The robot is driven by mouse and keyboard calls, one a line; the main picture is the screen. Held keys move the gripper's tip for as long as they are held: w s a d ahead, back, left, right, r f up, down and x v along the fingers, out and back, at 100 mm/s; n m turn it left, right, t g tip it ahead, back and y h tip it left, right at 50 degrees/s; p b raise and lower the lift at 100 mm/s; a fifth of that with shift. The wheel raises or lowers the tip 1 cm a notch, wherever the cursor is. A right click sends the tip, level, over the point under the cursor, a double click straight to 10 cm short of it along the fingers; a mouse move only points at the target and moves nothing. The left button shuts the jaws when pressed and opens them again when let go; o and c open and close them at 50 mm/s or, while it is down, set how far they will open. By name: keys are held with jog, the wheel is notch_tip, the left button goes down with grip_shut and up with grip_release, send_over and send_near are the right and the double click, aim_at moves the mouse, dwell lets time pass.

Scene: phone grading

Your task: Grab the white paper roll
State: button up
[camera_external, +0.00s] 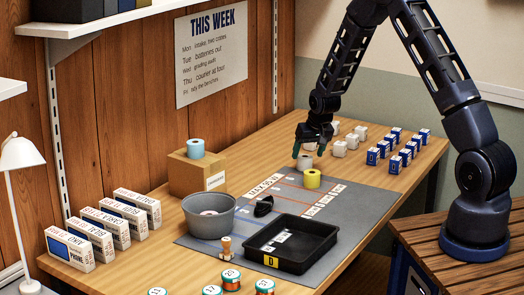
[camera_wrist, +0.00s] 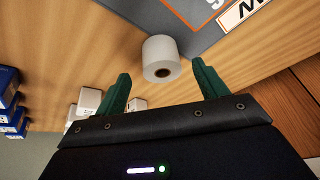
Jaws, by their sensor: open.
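The white paper roll (camera_wrist: 161,57) lies in the wrist view between and just beyond my fingertips, with its dark core hole facing my gripper. In the external view the white roll (camera_external: 305,162) stands at the back edge of the grey mat, right below my gripper (camera_external: 308,148). My gripper, with green fingers, also shows in the wrist view (camera_wrist: 165,70). It is open, with one finger to each side of the roll.
A blue roll (camera_external: 195,148) sits on a cardboard box (camera_external: 190,178). White boxes (camera_external: 339,149) and blue boxes (camera_external: 384,149) stand to the right. A grey bowl (camera_external: 190,222) and black tray (camera_external: 318,262) are nearer the front.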

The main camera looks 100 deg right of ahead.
aim_at(305, 157)
jog(key=shift+x, duration=2)
jog(key=shift+w, duration=0.1)
jog(key=shift+c, duration=0.4)
jog(key=c, duration=1)
jog(key=shift+r, duration=0.1)
